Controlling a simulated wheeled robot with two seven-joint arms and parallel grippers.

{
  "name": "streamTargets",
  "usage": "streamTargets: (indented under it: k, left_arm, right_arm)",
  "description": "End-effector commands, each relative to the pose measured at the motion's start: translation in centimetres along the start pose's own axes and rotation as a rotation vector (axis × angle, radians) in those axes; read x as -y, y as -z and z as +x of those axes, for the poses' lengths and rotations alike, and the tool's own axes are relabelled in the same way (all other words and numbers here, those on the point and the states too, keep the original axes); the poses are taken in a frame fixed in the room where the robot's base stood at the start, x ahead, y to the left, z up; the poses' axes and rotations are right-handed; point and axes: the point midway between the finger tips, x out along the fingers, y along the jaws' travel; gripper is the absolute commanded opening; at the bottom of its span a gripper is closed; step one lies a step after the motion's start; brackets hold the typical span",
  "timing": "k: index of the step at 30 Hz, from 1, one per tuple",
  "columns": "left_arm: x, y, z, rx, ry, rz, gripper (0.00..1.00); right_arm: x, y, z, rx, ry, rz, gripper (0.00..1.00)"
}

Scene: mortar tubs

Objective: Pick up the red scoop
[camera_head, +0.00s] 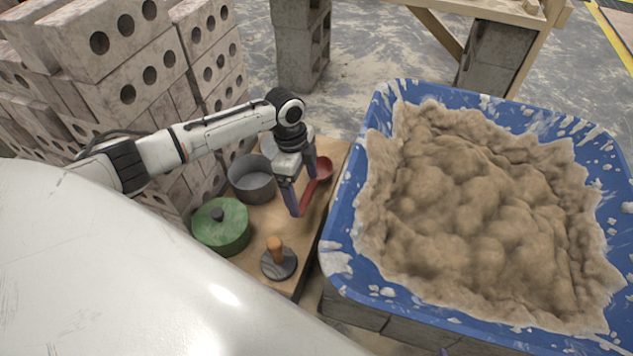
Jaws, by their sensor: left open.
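The red scoop (323,171) lies on the wooden board (268,218), its bowl toward the back right and its handle running toward the front left. My left gripper (295,211) reaches down from above at the scoop's handle. Its jaws are open, with one finger to the left and the other hidden or close beside the handle. Whether the handle lies between the fingers I cannot tell.
A grey pot (252,180), a green lidded pot (221,226) and a round tool with an orange handle (275,249) share the board. A blue tub of mortar (341,225) stands close on the right. Stacked bricks (115,50) rise behind on the left.

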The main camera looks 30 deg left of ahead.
Motion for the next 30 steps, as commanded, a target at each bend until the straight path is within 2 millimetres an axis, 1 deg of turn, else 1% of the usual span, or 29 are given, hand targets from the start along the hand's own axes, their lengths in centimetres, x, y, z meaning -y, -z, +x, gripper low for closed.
streamTargets:
  k: [1, 4, 11, 12, 14, 21, 27, 30]
  left_arm:
    - [-0.1, 0.1, 1.3, 0.000, -0.001, 0.000, 0.88]
    - [-0.1, 0.0, 2.5, 0.002, -0.001, 0.000, 0.88]
    - [0.0, 0.0, 2.5, 0.001, 0.001, 0.001, 0.88]
    - [0.0, 0.0, 2.5, 0.001, 0.001, 0.001, 0.85]
    - [0.0, 0.0, 2.5, 0.001, 0.001, 0.001, 0.75]
    - [0.0, 0.0, 2.5, 0.001, 0.001, 0.000, 0.34]
    - [0.0, 0.1, 2.4, 0.001, 0.002, 0.000, 0.34]
    - [0.1, 0.1, 1.8, 0.000, 0.003, 0.000, 0.34]
  right_arm:
    - [0.0, -0.3, 0.5, 0.001, 0.004, 0.001, 0.41]
    - [0.2, -0.1, 1.0, 0.016, 0.014, -0.006, 0.41]
    - [0.3, -0.1, 0.9, 0.024, 0.017, -0.007, 0.41]
    - [0.3, -0.1, 0.9, 0.024, 0.016, -0.007, 0.41]
    - [0.3, -0.1, 0.9, 0.024, 0.016, -0.007, 0.41]
    - [0.3, -0.1, 0.9, 0.023, 0.016, -0.007, 0.41]
    - [0.3, -0.1, 0.9, 0.023, 0.015, -0.007, 0.41]
    - [0.3, 0.2, 0.8, 0.019, 0.014, -0.007, 0.41]
